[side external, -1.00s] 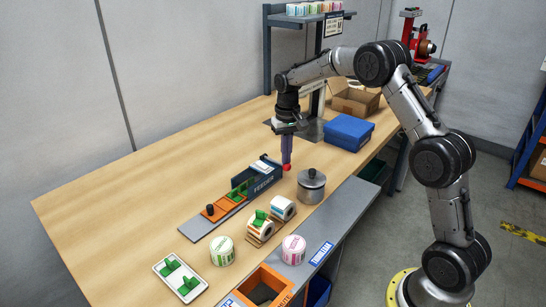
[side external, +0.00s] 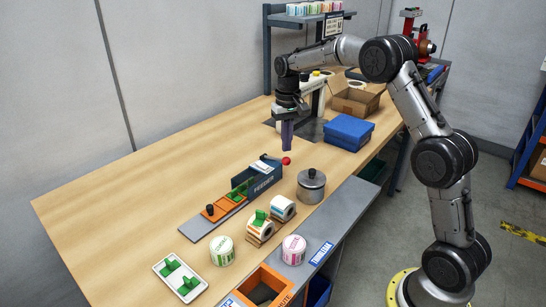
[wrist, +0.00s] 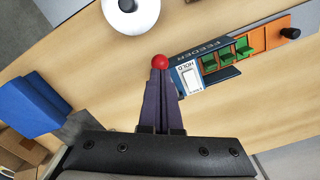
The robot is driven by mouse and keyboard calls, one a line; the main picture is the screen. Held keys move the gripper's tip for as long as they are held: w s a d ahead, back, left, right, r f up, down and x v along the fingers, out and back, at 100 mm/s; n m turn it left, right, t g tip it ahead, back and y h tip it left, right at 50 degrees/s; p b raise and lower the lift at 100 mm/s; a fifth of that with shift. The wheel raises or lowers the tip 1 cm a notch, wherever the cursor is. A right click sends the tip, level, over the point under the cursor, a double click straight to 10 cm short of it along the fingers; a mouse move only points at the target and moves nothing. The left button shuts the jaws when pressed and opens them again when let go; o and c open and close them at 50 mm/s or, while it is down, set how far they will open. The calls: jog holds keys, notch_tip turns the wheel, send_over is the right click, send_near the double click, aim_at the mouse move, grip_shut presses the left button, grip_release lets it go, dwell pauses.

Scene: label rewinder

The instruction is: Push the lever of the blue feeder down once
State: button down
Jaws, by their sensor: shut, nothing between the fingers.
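The blue feeder (side external: 264,179) stands on the wooden bench, with its name on the side. Its lever ends in a red ball knob (side external: 286,160) at the feeder's far right end. My gripper (side external: 287,149) points down with its fingers shut and empty, and its tips are just above the red knob, seemingly with a small gap. In the wrist view the red knob (wrist: 159,62) shows right at the fingertips (wrist: 160,72), and the feeder (wrist: 188,72) lies to the right. An orange strip (side external: 229,203) with green pieces runs out of the feeder; the lever's shaft is mostly hidden in the wrist view.
A grey lidded pot (side external: 311,187) stands close to the right of the feeder. Label rolls (side external: 283,208), a white tray (side external: 180,279) and an orange bin (side external: 264,287) are nearer the front. A blue box (side external: 348,132) lies behind. The bench left of the feeder is clear.

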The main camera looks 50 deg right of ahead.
notch_tip(320, 180, up, 7)
dwell(0.8)
jog(key=shift+a+f, duration=0.1)
